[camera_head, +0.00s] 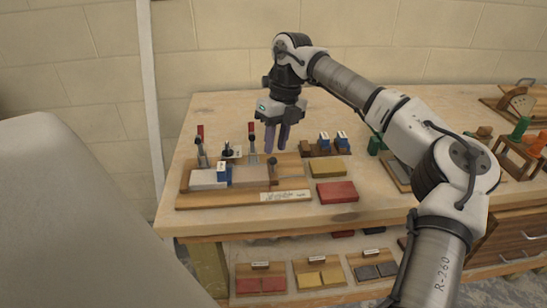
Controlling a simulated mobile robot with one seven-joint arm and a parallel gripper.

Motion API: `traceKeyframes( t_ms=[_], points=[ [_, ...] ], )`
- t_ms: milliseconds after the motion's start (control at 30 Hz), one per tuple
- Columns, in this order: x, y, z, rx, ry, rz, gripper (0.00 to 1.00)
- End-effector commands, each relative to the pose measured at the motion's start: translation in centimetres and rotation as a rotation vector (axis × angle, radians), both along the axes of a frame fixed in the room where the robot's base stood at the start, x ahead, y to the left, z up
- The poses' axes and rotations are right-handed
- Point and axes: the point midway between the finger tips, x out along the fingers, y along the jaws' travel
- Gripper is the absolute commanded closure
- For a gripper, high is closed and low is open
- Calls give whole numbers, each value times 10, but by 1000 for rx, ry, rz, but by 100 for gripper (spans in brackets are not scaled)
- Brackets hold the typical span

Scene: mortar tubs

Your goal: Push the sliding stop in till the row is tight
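A wooden fixture board (240,198) lies at the left front of the workbench. A pale grey block (205,180) lies in its channel, with a small blue-and-white block (224,174) at its right end. Right of these a brown wooden piece with a dark upright knob (272,163) sits in the channel; it looks like the sliding stop. A gap seems to lie between it and the blue-and-white block. My gripper (277,148) hangs above the back right of the fixture with its purple fingers pointing down. The fingers look slightly apart, with nothing seen between them.
Red-handled clamps (201,145) stand along the fixture's back edge. A yellow block (328,167) and a red block (338,192) lie to its right. A wooden holder (320,149) with blue-and-white pieces stands behind them. Trays of coloured blocks (320,274) sit on the lower shelf.

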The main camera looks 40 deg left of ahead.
Motion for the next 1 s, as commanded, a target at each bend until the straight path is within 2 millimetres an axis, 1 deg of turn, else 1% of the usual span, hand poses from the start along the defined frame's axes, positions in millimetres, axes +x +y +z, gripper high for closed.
traceKeyframes(
  t_ms=[33,200,300,400,600,1000],
  points=[
    [3,1,12,1,-4,-1,73],
    [9,0,49,2,-2,0,73],
    [12,-1,64,1,-1,-1,73],
    [14,-1,75,1,-1,1,73],
    [15,-2,82,-1,0,1,73],
    [15,-2,81,0,0,1,73]
  ],
)
